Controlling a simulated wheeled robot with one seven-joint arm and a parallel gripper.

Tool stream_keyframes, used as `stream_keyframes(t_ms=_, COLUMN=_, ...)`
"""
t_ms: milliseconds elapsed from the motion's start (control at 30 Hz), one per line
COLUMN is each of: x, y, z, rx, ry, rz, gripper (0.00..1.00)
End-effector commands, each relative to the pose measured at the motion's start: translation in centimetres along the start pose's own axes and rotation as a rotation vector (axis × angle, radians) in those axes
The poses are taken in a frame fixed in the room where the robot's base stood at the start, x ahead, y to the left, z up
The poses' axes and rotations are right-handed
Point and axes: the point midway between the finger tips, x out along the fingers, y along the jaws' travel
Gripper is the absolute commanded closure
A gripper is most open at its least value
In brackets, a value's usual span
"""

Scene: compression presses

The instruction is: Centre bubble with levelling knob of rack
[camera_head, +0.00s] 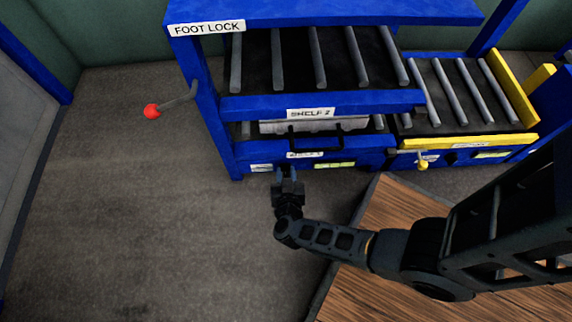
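The blue rack (320,106) stands at the back centre, with roller shelves labelled SHELF 2 and, on a partly covered lower plate, what looks like SHELF 1. A small yellow-green strip (335,164) on its lower front rail may be the level; no bubble can be made out. A yellow knob (422,164) sits on a short stem at the front of the adjoining yellow-edged roller section; I cannot tell whether it is the levelling knob. My gripper (287,172) is in front of the lower rail, fingers towards it, apart and apparently empty. Contact with the rail cannot be judged.
A red ball (152,110) on a bent lever sticks out left of the rack near the FOOT LOCK label. A grey tray (275,127) with a black handle sits under SHELF 2. A wooden surface (350,290) fills the lower right. The floor at left is clear.

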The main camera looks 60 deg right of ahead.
Motion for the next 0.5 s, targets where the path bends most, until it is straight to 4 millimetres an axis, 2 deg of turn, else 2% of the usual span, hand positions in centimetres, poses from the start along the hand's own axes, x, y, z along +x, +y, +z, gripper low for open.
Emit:
stream_keyframes(t_ms=67, x=-0.01, y=0.0, z=0.0, rx=0.0, ry=0.0, rz=0.0, gripper=0.76)
stream_keyframes(t_ms=300, x=-0.02, y=0.0, z=0.0, rx=0.0, ry=0.0, rz=0.0, gripper=0.99)
stream_keyframes(t_ms=500, x=-0.03, y=0.0, z=0.01, rx=0.0, ry=0.0, rz=0.0, gripper=1.0)
